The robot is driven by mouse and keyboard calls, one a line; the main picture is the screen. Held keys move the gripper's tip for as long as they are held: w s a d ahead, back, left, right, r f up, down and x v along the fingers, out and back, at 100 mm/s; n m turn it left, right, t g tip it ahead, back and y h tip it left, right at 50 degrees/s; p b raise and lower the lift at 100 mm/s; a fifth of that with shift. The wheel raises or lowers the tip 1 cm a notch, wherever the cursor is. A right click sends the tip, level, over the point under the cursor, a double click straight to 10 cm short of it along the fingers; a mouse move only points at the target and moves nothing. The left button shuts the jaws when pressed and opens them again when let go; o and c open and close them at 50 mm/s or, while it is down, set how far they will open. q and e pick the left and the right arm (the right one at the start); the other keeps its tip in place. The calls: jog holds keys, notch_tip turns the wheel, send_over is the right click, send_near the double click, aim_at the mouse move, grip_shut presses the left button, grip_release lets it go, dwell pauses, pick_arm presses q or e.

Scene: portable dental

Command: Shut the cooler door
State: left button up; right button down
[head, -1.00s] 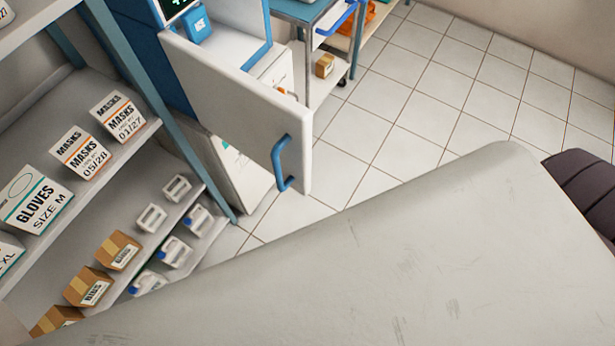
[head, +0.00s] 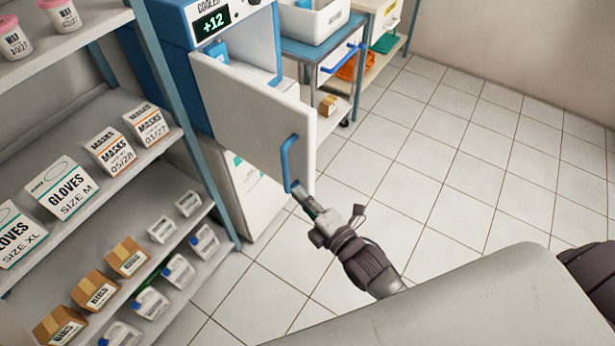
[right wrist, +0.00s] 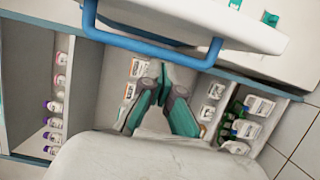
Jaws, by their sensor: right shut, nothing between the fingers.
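The cooler (head: 172,62) has blue sides and a display reading +12. Its white door (head: 250,112) stands open, swung out toward the right of the head view. The door carries a blue bar handle (head: 286,165) near its free edge. My right gripper (head: 301,192) is shut and empty, close to the lower end of the handle; I cannot tell whether it touches. In the right wrist view the shut fingers (right wrist: 163,82) lie below the handle (right wrist: 150,42) in the picture, not around it. My left gripper is not in view.
A shelf unit at left holds mask boxes (head: 110,150), glove boxes (head: 61,187), cartons (head: 95,289) and bottles. A blue trolley (head: 308,47) with a white bin (head: 318,20) stands behind the door. The tiled floor (head: 450,150) at right is clear.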

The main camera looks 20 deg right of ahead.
aim_at(309, 180)
jog(key=shift+x, duration=1.05)
jog(key=w+d, duration=0.1)
jog(key=w+d+p, duration=0.1)
jog(key=d, duration=0.1)
jog(key=shift+d, duration=0.2)
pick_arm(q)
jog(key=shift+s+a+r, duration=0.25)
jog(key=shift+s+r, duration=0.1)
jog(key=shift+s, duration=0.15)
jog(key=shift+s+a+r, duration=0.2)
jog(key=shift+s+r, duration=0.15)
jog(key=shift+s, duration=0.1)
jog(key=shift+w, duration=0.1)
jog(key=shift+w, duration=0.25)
pick_arm(e)
jog(key=shift+d, duration=0.15)
